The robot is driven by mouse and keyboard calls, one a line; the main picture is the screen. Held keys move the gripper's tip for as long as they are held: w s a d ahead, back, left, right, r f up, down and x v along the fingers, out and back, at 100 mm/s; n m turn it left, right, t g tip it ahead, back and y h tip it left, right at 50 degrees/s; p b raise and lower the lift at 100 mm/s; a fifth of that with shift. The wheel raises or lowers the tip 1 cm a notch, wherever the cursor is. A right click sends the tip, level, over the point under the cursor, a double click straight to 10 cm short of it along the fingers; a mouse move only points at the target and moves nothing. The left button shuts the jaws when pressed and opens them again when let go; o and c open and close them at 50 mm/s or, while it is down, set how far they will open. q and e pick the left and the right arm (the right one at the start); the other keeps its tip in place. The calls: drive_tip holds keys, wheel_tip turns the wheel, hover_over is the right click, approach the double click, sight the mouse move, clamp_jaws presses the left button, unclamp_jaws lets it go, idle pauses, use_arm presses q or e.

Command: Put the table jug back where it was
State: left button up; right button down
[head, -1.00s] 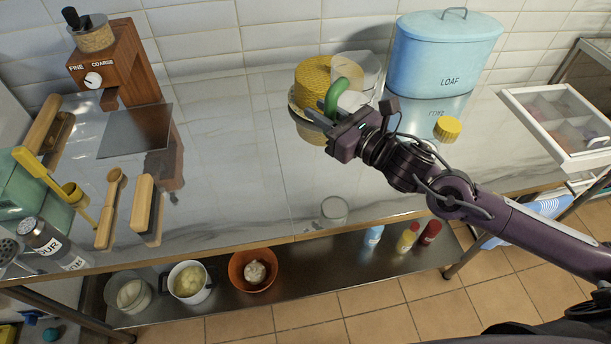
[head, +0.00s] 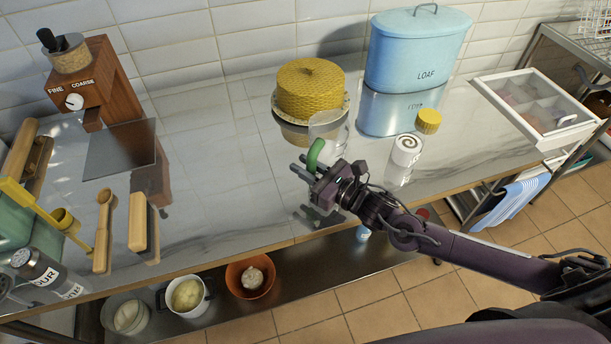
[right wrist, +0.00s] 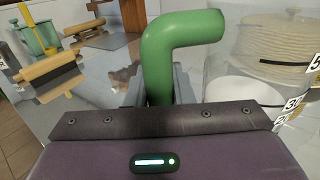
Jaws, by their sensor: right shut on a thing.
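The table jug is a clear vessel (head: 329,124) with a green handle (head: 315,153). My right gripper (head: 311,172) is shut on the green handle, and the jug's body is beyond the fingers, over the worktop in front of the yellow woven cover. In the right wrist view the bent green handle (right wrist: 182,38) rises between the fingers, and the clear body with number marks is at the right (right wrist: 262,92). The jug seems to be held above the worktop; I cannot tell how far. My left gripper is not in view.
The yellow woven cover (head: 310,88), blue loaf bin (head: 418,52), yellow-lidded thing (head: 428,121) and white spiral-marked jar (head: 406,150) stand near the jug. A grinder (head: 98,82) and wooden tools (head: 104,230) are at left. The worktop's middle (head: 220,170) is clear.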

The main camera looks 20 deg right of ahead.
wheel_tip(320, 180, down, 4)
drive_tip(key=shift+f, duration=0.2)
drive_tip(key=shift+f, duration=0.1)
drive_tip(key=c, duration=1.7)
unclamp_jaws()
drive_tip(key=shift+f, duration=0.15)
drive_tip(key=o, duration=0.4)
drive_tip(key=shift+o, duration=0.2)
